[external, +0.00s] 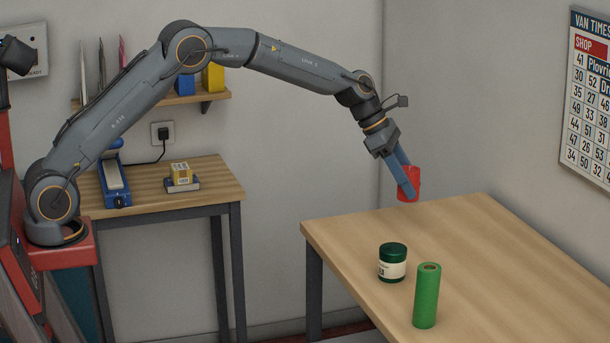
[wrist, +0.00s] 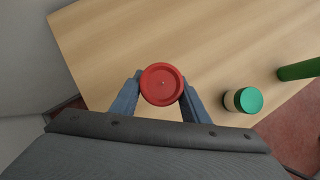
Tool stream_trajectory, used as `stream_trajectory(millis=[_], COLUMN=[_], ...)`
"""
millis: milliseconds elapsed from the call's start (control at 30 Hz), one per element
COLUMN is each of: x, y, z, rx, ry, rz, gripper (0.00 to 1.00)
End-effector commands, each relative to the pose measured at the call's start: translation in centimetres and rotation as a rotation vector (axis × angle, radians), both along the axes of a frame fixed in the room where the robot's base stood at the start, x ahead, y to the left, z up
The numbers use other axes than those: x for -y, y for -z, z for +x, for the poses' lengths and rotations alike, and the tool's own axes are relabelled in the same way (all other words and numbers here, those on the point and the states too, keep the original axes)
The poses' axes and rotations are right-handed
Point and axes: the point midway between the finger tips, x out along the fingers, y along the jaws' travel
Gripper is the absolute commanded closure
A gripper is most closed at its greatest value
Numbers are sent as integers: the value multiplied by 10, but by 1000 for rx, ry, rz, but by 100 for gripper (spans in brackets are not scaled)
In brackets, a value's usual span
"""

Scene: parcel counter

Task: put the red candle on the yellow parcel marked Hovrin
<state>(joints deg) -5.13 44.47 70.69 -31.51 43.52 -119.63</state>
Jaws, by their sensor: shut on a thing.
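In the wrist view the round red candle (wrist: 162,84) shows from above between the two blue fingers of my gripper (wrist: 160,93).
A dark green jar with a pale label (external: 392,264) and a green cylinder (external: 427,296) stand on the counter.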

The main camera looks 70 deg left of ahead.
Motion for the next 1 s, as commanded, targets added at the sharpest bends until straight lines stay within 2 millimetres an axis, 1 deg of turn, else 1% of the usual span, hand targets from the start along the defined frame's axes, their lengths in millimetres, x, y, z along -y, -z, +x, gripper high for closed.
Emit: stream_trajectory(millis=[33,67,100,167,200,267,300,367,400,467,500,567,600,667,700,767,800,867,900,967,1000], x=[-30,-44,-64,-93,-112,-141,-161,-189,-208,-236,-255,-283,-301,-327,-345,-370,-387,-412,-429,-452,-468], y=[-1,-1,-1,-1,-1,0,0,0,0,0,0,0,1,1,1,1,2,2,2,2,2], z=[-2,-3,-6,-10,-14,-20,-25,-33,-39,-48,-55,-67,-75,-88,-98,-112,-123,-139,-150,-168,-181], rx=[1,1,1,2,2,0,0,1,0,1,1,2,2,1,1,1,1,1,1,2,1], ry=[-36,-54,-77,-112,-136,-172,-196,-232,-256,-292,-316,-352,-377,-414,-439,-475,-498,-535,-560,-597,-622], rz=[0,-1,-1,-1,-1,-2,-2,-2,-2,-1,0,0,-1,-2,-2,-2,-2,-1,0,0,0], gripper=[85,85,85,85,85,85,85,85,85,85,85,85,85,85,85,85,85,85,85,85,85])
